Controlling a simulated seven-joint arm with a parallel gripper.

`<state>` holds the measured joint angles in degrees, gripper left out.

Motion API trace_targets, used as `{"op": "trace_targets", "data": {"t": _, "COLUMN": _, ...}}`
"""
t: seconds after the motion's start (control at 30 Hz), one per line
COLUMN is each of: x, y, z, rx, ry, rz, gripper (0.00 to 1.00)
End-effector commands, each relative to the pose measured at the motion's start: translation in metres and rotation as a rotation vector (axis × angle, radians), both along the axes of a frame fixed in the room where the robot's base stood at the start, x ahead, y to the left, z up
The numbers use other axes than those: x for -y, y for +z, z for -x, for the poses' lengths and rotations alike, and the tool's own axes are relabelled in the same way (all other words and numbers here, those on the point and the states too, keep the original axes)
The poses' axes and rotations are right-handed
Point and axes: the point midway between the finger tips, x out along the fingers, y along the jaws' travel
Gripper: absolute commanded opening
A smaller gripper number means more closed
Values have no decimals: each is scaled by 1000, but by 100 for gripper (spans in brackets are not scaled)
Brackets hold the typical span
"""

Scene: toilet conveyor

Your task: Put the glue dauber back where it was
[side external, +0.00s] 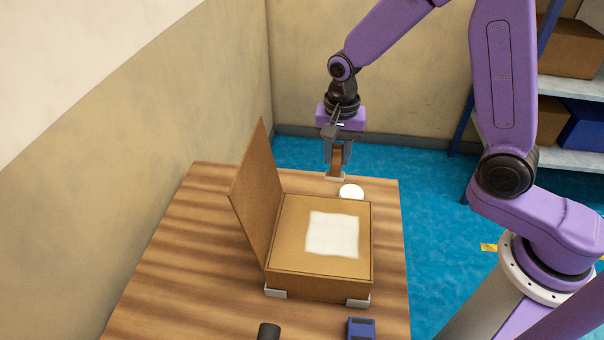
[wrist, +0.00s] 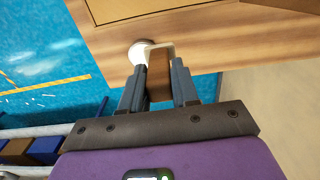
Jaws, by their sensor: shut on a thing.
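The glue dauber shows as a brown block-like handle (side external: 336,160) with a pale piece (side external: 335,177) at its lower end. My gripper (side external: 338,155) is shut on the brown handle, pointing down at the table's far edge. In the wrist view the handle (wrist: 158,75) sits between the two fingers, with the pale piece (wrist: 167,48) at its far end. A round white dish or lid (side external: 350,191) lies close beside that lower end; it also shows in the wrist view (wrist: 139,52). I cannot tell whether the dauber touches the table or the dish.
An open cardboard box (side external: 367,266) with its lid raised at left stands on the wooden table (side external: 180,245), a white sheet (side external: 332,234) inside. A blue device (side external: 361,329) and a dark cylinder (side external: 269,331) are at the near edge. The table's left side is clear.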

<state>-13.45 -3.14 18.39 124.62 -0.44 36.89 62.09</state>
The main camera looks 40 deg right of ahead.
Motion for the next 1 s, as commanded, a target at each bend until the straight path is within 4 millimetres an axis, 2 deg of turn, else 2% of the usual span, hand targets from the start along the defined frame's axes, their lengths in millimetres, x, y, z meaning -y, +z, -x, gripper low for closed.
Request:
{"op": "trace_targets", "data": {"t": 0.23, "x": -12, "y": -20, "z": -43, "rx": -1, "ry": 1, "rz": 1, "gripper": 0}}
{"op": "trace_targets", "data": {"t": 0.5, "x": -20, "y": -56, "z": -72, "rx": -1, "ry": 2, "rz": 0, "gripper": 0}}
{"op": "trace_targets", "data": {"t": 0.87, "x": -25, "y": -79, "z": -90, "rx": 0, "ry": 2, "rz": 0, "gripper": 0}}
{"op": "trace_targets", "data": {"t": 1.0, "x": -25, "y": -98, "z": -90, "rx": -4, "ry": 2, "rz": 1, "gripper": 0}}
